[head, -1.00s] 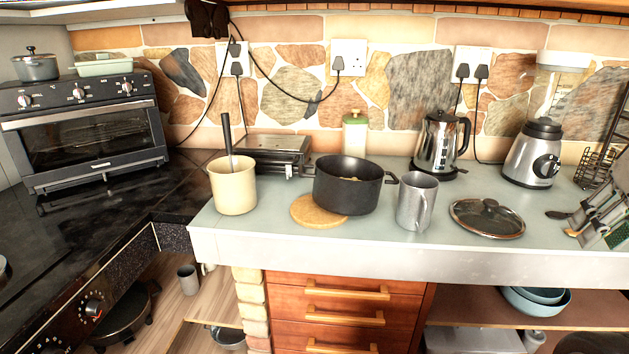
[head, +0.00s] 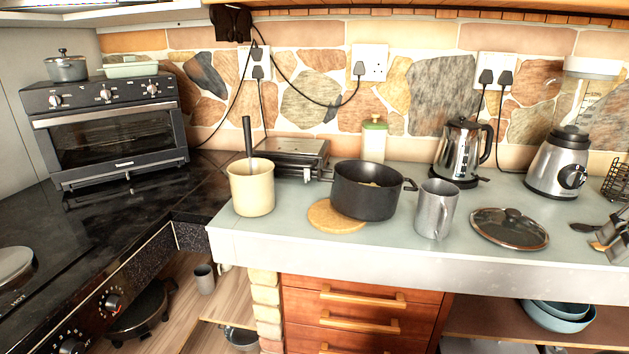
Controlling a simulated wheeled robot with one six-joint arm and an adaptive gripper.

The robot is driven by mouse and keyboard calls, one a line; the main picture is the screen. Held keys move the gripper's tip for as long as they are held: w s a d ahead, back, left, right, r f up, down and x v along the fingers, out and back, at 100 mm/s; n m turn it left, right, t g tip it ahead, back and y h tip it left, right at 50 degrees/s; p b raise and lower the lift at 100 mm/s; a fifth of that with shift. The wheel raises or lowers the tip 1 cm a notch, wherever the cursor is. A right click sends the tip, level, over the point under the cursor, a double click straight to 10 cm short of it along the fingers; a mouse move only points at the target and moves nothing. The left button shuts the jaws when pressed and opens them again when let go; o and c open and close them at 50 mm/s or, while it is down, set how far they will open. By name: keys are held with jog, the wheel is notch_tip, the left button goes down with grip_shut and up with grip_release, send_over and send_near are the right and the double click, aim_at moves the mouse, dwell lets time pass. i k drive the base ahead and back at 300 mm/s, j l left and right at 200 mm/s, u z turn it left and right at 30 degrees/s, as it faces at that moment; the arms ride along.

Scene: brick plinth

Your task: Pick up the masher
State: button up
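A dark handle (head: 248,138) stands up out of a cream crock (head: 252,190) near the left end of the pale counter. It may be the masher; its lower end is hidden inside the crock, so I cannot tell for sure. The handle leans slightly and rests within the crock. My gripper is not in the head view.
Right of the crock are a black pot (head: 366,192) on a round wooden board (head: 330,216), a grey metal mug (head: 435,210) and a glass lid (head: 509,229). A press grill (head: 288,155) stands behind. The counter's front edge (head: 420,262) is mostly clear.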

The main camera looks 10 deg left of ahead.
aim_at(246, 119)
jog(key=j+u, duration=0.3)
jog(key=j, duration=0.35)
jog(key=j+u, duration=0.3)
jog(key=j, duration=0.4)
